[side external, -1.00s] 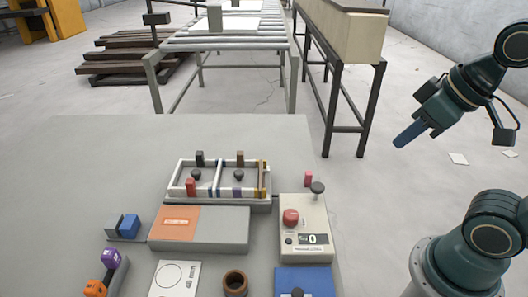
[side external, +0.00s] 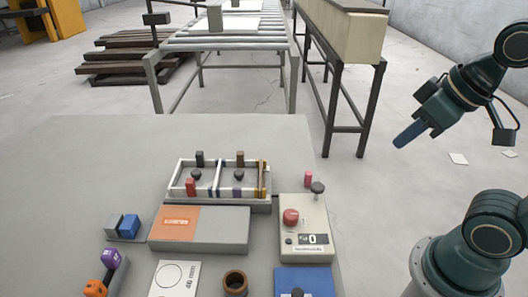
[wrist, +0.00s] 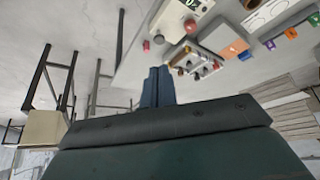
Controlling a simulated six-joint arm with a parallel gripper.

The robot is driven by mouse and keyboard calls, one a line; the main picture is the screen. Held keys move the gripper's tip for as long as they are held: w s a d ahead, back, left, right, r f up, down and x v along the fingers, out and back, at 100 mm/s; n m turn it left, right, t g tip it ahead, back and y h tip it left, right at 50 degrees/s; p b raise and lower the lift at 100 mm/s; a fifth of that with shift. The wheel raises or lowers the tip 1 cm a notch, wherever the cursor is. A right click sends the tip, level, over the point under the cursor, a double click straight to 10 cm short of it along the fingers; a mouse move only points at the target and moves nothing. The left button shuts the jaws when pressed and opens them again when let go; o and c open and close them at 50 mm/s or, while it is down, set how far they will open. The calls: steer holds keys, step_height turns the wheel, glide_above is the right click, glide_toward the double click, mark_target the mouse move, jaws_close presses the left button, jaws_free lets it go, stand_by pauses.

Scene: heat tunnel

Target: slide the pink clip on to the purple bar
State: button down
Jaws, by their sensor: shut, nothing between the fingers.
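A small pink block (side external: 308,179), which looks like the pink clip, stands near the right table edge, just behind the box with the red button. It also shows in the wrist view (wrist: 146,45). A small purple piece (side external: 238,192) sits at the front of the white-framed tray (side external: 179,165); I cannot tell whether it belongs to the purple bar, and no long purple bar is clear. My gripper (side external: 398,144) is shut and empty, raised off the table's right side, well apart from the pink block. Its closed blue fingers show in the wrist view (wrist: 159,69).
The tray holds black, brown and red pieces and thin blue and gold bars. The button box (side external: 304,253) reads 0. A grey box with an orange panel (side external: 176,223), a brown ring (side external: 235,281) and a blue block (side external: 129,224) stand nearby. The table's back left is clear.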

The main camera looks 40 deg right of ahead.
steer(key=c, duration=1.2)
jaws_free()
steer(key=shift+c, duration=0.2)
steer(key=shift+w, duration=0.1)
steer(key=m+g, duration=0.6)
steer(key=m, duration=0.3)
glide_above(308, 172)
step_height(308, 172, down, 14)
steer(key=shift+f, duration=0.1)
steer(key=shift+f, duration=4.2)
